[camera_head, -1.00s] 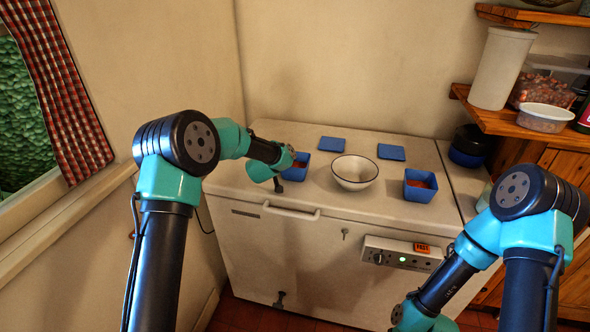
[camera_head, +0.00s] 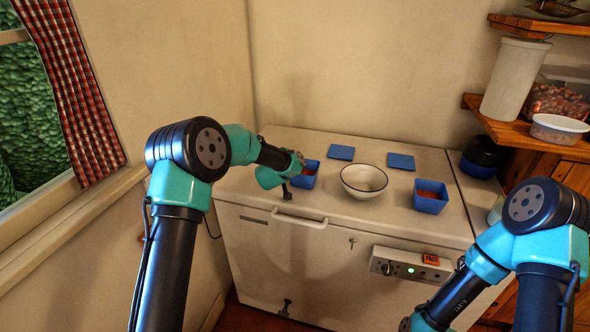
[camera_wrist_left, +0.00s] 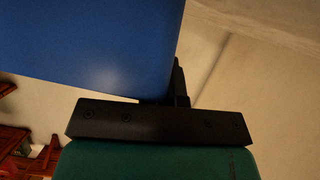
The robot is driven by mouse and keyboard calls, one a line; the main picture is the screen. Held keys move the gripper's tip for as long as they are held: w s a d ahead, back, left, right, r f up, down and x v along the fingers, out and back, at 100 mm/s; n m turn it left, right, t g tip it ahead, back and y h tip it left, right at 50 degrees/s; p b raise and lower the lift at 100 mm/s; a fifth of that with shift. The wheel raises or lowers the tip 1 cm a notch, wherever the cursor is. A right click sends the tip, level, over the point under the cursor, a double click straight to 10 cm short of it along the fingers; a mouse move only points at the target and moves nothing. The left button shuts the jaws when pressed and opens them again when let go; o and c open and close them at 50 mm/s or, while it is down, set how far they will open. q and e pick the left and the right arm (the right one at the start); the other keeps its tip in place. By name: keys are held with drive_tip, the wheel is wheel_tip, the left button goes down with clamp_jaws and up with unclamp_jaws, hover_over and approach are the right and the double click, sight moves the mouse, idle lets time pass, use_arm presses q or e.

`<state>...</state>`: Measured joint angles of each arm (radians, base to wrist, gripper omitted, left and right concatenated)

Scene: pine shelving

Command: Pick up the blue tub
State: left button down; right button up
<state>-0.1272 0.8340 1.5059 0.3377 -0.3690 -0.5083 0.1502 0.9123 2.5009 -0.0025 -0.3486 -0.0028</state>
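The left blue tub (camera_head: 306,179), with reddish contents, stands on the white chest top beside the bowl. A second blue tub (camera_head: 430,203) with reddish contents stands right of the bowl. My left gripper (camera_head: 287,185) is at the left side of the left tub, pointing down. In the left wrist view the smooth blue wall of a tub (camera_wrist_left: 90,45) fills the upper left, right against a black finger (camera_wrist_left: 180,88). The other finger is hidden, so I cannot tell whether the gripper is closed on the wall. My right gripper is outside the frame.
A white bowl (camera_head: 364,182) with a dark rim stands between the tubs. Two flat blue lids (camera_head: 341,152) (camera_head: 401,161) lie behind. The chest top (camera_head: 330,216) is clear in front of the bowl. A wall rises behind; wooden shelves (camera_head: 510,132) stand at the right.

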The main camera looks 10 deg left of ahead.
use_arm(q)
drive_tip(key=shift+r, duration=1.85)
drive_tip(key=s+d+r, duration=0.1)
drive_tip(key=s+d, duration=0.2)
drive_tip(key=s, duration=1.2)
drive_tip(key=shift+s+d+r, duration=0.15)
drive_tip(key=shift+s+d, duration=0.05)
drive_tip(key=shift+s, duration=0.1)
drive_tip(key=shift+r, duration=0.1)
